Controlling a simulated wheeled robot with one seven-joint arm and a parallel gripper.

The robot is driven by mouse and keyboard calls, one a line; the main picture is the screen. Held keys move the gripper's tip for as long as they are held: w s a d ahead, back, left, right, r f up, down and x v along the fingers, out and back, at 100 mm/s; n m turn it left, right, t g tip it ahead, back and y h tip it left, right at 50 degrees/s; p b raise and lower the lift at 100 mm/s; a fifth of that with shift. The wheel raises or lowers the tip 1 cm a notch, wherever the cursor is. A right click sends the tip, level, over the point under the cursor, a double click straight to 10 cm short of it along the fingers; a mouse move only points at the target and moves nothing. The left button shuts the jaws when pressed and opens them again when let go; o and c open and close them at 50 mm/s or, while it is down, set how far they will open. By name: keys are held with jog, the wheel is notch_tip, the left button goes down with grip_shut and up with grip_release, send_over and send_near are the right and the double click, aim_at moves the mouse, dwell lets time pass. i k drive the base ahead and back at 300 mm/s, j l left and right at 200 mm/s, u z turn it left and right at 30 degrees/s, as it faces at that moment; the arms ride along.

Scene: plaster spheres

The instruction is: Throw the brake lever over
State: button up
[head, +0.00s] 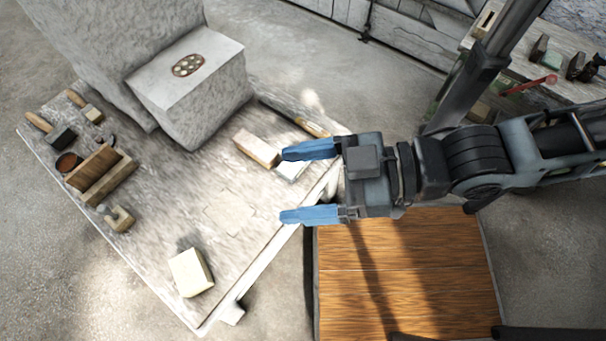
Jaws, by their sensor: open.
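I cannot make out a brake lever for certain in the head view. My gripper (284,184) reaches in from the right with its two blue fingers spread apart and nothing between them. It is over the right edge of a worn whitish table (150,215). The upper finger overlaps a pale block (257,148) and a small white piece (291,171) in the picture; I cannot tell whether it touches them. My gripper and arm hide part of what lies behind them.
Large grey stone blocks (188,88) stand on the table's back, one with an oval plate (188,65). A wooden box (100,172), mallets and a yellowish block (190,272) lie leftward. A rear bench (550,98) holds a thin red object (530,84). The table's middle is clear.

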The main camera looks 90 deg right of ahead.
aim_at(551, 80)
jog(key=j+z, duration=0.35)
jog(key=z, duration=0.45)
jog(key=j+z, duration=0.15)
jog(key=z, duration=0.7)
jog(key=j+z, duration=0.1)
jog(key=z, duration=0.35)
jog(key=i+j+z, duration=0.1)
jog(key=z, duration=2.05)
jog(key=l, duration=0.1)
jog(key=k, duration=0.05)
